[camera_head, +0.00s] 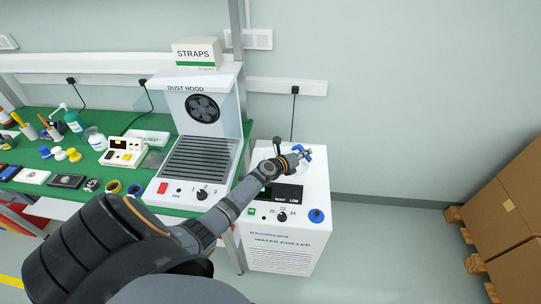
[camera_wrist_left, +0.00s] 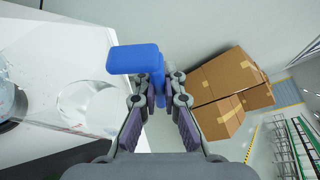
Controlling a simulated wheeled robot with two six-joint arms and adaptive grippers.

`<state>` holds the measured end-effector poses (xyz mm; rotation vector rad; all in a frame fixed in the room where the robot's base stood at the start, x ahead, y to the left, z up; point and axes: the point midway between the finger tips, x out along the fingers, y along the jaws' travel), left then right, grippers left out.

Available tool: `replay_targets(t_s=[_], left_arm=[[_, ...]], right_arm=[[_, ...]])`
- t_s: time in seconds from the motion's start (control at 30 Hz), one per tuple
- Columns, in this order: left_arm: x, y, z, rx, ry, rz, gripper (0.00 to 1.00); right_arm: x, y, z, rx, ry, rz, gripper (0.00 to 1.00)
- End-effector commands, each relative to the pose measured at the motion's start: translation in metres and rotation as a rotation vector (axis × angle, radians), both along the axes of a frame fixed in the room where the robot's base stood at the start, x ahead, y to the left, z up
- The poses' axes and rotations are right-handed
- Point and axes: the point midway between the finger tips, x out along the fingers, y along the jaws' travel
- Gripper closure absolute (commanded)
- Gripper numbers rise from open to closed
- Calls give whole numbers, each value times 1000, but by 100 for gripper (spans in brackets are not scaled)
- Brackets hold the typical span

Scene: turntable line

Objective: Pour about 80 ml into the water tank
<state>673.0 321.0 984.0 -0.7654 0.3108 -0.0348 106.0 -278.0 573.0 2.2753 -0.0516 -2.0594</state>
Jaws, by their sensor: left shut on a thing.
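My left gripper (camera_head: 304,154) is over the top of the white water chiller (camera_head: 287,247), near its back right. It is shut on a blue handle-shaped piece, which the left wrist view shows upright between the fingers (camera_wrist_left: 160,98), with a blue arm (camera_wrist_left: 132,59) reaching left. A clear round shape (camera_wrist_left: 90,106) lies left of the fingers. I cannot tell whether it is a vessel joined to the blue piece, and no liquid level can be read. A round blue cap (camera_head: 316,215) sits on the chiller's front right. My right gripper is not in view.
The dust hood (camera_head: 202,99) stands left of the chiller. The green bench (camera_head: 33,160) holds bottles, tape and small devices. Cardboard boxes (camera_head: 502,211) on pallets stand at the right. The floor between chiller and boxes is clear.

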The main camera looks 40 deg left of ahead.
Motion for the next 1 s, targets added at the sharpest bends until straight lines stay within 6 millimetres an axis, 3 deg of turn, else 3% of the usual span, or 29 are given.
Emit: replay_targets(t_s=[0.3,0.4,0.57,0.67,0.8,1.0], left_arm=[[2,-14,-17,135,19,0,100],[5,-30,-15,244,35,-4,100],[9,-55,-28,450,63,-6,100],[11,-66,-39,589,83,-6,100],[11,-72,-59,707,99,-6,100],[12,-76,-69,786,108,-6,100]], right_arm=[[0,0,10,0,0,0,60],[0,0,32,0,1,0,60],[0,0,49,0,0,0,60],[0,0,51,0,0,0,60],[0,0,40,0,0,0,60],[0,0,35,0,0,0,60]])
